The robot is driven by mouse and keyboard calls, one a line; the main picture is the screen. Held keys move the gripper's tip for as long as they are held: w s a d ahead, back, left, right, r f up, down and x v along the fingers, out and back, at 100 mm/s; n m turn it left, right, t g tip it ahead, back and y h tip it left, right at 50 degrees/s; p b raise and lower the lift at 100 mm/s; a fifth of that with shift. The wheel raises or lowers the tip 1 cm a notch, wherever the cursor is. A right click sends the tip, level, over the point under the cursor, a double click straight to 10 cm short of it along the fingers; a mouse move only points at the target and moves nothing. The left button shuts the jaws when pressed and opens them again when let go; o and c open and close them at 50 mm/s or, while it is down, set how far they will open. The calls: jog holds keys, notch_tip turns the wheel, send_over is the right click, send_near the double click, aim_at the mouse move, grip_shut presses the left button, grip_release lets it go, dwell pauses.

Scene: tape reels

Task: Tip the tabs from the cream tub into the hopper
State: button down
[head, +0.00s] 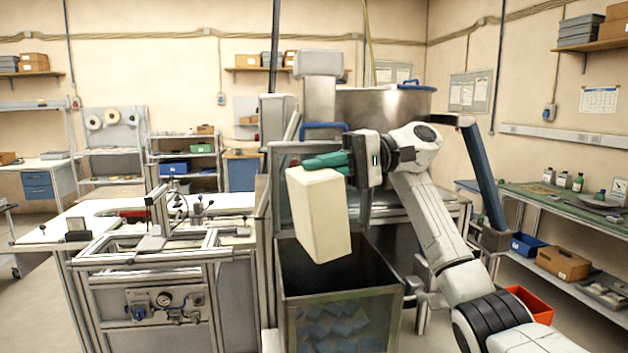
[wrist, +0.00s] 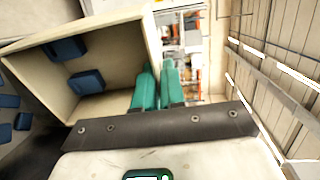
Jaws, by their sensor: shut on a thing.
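The cream tub (head: 318,215) hangs tilted over the open hopper (head: 345,291), mouth turned away from the head view. My gripper (head: 326,162) is shut on the tub's wall near its rim. In the wrist view, the green fingers (wrist: 159,85) pinch that wall, one inside and one outside. The wrist view looks into the tub (wrist: 115,52); two blue tabs, an upper one (wrist: 67,48) and a lower one (wrist: 86,82), are inside. Blue tabs (head: 335,327) also show through the hopper's front, and some (wrist: 8,101) at the wrist view's left edge.
A metal-framed work table (head: 130,262) with a gauge panel stands left of the hopper. A steel drum (head: 385,105) is behind. At right, a green-topped bench (head: 560,205) holds bottles, with an orange bin (head: 530,304) below.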

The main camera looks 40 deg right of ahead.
jog(key=shift+s+d+f+t+y+b, duration=0.6)
jog(key=shift+s+d+t+y+b, duration=0.8)
jog(key=shift+d+y+b, duration=2.7)
jog(key=r+g+h+p, duration=0.1)
jog(key=g+h+p, duration=0.2)
jog(key=h+p, duration=0.2)
jog(key=a+r+g+h+p, duration=0.1)
jog(key=h+p, duration=0.4)
jog(key=h, duration=0.5)
jog(key=r+g+h+p, duration=0.3)
jog(key=g+h+p, duration=0.2)
jog(key=h, duration=0.3)
jog(key=shift+a+r, duration=0.15)
jog(key=shift+s, duration=0.15)
